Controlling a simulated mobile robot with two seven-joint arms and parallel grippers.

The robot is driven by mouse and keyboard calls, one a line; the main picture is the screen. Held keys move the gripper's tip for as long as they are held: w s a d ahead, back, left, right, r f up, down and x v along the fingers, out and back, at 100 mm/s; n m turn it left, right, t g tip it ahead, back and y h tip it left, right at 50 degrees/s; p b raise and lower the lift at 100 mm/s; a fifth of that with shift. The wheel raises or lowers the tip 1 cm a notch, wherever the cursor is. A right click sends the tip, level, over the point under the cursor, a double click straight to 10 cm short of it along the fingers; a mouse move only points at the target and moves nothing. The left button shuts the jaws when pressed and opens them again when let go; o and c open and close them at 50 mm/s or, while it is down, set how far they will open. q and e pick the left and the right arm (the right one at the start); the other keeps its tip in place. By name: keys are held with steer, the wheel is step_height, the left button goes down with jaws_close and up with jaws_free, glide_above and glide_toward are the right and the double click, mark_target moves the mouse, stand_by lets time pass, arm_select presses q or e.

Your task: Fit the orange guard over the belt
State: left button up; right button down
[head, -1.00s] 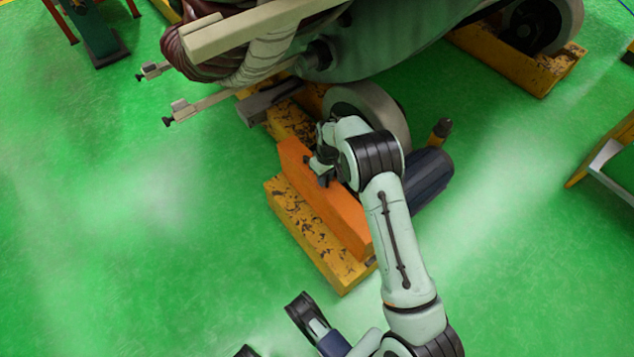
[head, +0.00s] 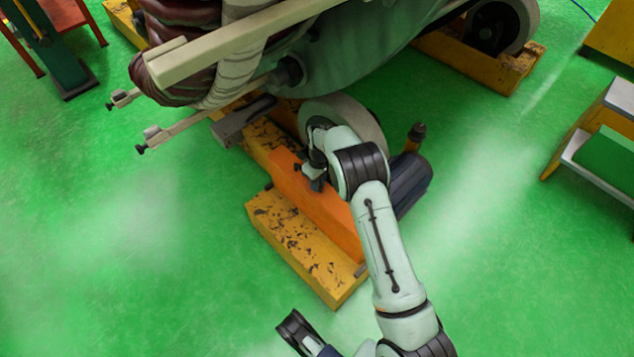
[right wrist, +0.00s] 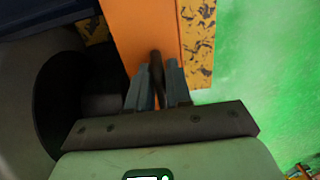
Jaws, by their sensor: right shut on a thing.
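The orange guard (head: 330,220) is a long block-shaped cover lying lengthwise along the yellow, chipped-paint base (head: 295,243) below the big machine. My right gripper (head: 316,180) is at the guard's upper part in the head view. In the right wrist view its fingers (right wrist: 158,92) are closed on a dark handle (right wrist: 156,68) against the orange guard (right wrist: 140,28). No belt can be made out; the guard and arm cover that area. I cannot tell whether the guard is seated or just above the base.
A pale wheel (head: 350,118) and a dark motor-like cylinder (head: 408,182) stand close beside my right arm. The large green machine (head: 360,60) overhangs above. A step stool (head: 595,135) is at the right. Green floor at the left is open.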

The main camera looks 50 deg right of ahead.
arm_select(q)
steer(key=shift+r, duration=0.15)
arm_select(e)
steer(key=shift+w+a+r, duration=0.1)
steer(key=shift+a, duration=0.2)
steer(key=shift+f, duration=1.3)
stand_by(1.2)
steer(key=c, duration=1)
jaws_free()
steer(key=shift+o, duration=0.2)
steer(key=shift+f, duration=0.15)
arm_select(q)
steer(key=w+r+t+p, duration=0.2)
steer(key=w+r+p, duration=0.1)
steer(key=w, duration=0.4)
steer(key=shift+d+r+m+t+p, duration=0.3)
steer(key=shift+d+r+p, duration=0.05)
steer(key=shift+d+r, duration=0.1)
arm_select(e)
step_height(320, 180, up, 14)
steer(key=shift+d+f, duration=0.2)
steer(key=shift+d, duration=0.15)
